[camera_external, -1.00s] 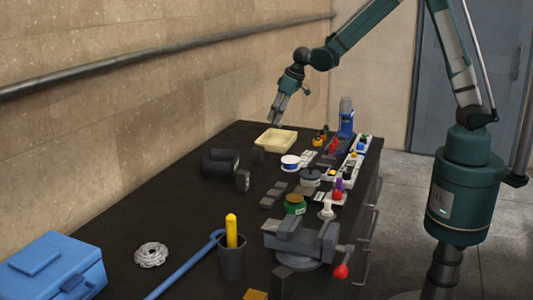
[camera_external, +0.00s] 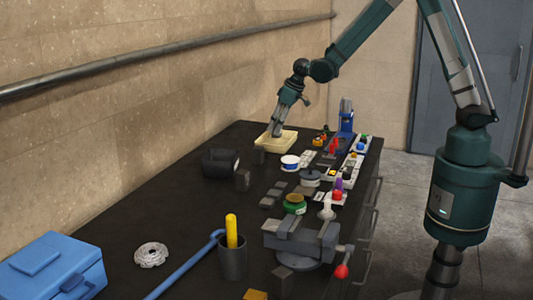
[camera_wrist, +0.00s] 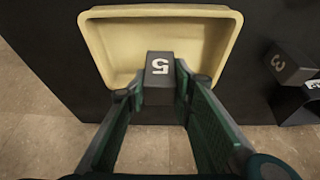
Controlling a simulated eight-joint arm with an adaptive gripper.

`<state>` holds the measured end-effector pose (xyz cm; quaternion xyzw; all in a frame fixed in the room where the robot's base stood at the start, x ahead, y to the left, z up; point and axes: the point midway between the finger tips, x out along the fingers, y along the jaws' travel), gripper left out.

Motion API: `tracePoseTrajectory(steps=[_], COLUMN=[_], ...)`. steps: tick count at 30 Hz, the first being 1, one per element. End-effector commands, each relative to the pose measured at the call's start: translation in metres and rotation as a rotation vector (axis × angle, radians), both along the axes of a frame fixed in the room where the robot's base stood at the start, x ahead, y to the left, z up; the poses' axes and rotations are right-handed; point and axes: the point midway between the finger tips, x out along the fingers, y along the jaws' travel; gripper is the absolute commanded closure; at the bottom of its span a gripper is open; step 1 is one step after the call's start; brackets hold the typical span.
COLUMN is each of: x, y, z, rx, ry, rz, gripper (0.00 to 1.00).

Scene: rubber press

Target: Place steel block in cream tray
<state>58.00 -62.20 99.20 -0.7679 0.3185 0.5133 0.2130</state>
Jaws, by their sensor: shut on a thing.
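The cream tray (camera_external: 287,146) stands on the dark bench at its far end; it also fills the top of the wrist view (camera_wrist: 115,48). My gripper (camera_external: 277,134) points down into the tray. In the wrist view my gripper (camera_wrist: 159,88) is shut on a dark grey steel block (camera_wrist: 160,68) marked with a 5. The block is between the fingertips, over the tray's near part. I cannot tell whether it touches the tray floor. In the external view the block is not clear behind the fingers.
Another dark block (camera_wrist: 288,62) marked 3 stands to the right of the tray in the wrist view. A blue device (camera_external: 346,118) stands right of the tray. A white-rimmed blue spool (camera_external: 290,162) and several small parts lie nearer. A vise (camera_external: 300,241) is at the front.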

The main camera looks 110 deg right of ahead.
Motion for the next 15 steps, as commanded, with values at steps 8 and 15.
tracePoseTrajectory(steps=[8, 15], x=[0.0, 0.0], y=[0.0, 0.0], z=[-0.025, -0.033], rx=[0.0, 0.0], ry=[0.0, 0.0], rz=[0.0, 0.0], gripper=[1.0, 1.0])
